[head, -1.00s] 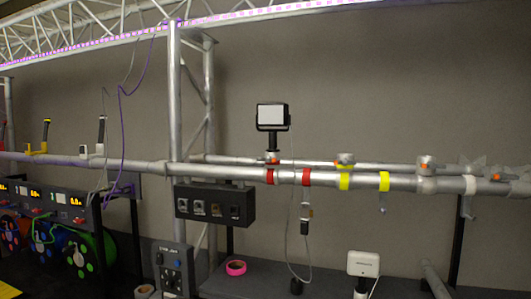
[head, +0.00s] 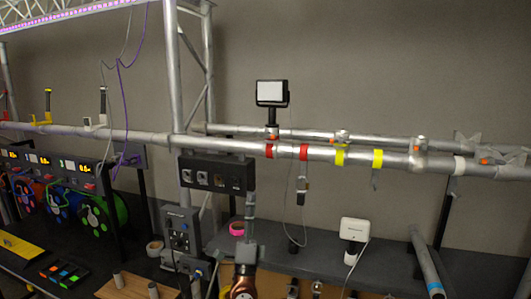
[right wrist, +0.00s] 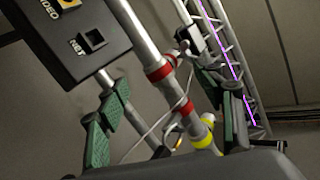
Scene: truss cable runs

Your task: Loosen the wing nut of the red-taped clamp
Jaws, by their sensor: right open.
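Two red tape bands (head: 269,151) wrap the long silver pipe. They also show in the right wrist view (right wrist: 159,73). A clamp (head: 272,131) with an orange part sits behind the left band, under a black-framed lamp (head: 272,94). Whether that orange part is the wing nut is too small to tell. My right gripper (head: 250,205) points up in front of the black socket box, below and left of the bands. In the right wrist view its green-padded fingers (right wrist: 165,100) are spread and empty, apart from the pipe. My left gripper is not in view.
The black socket box (head: 216,174) hangs under the pipe near the upright truss. Yellow bands (head: 340,157) and more clamps (head: 420,146) lie farther right. A cable with a small connector (head: 302,190) hangs below the right red band. A white device (head: 358,229) stands on the dark bench.

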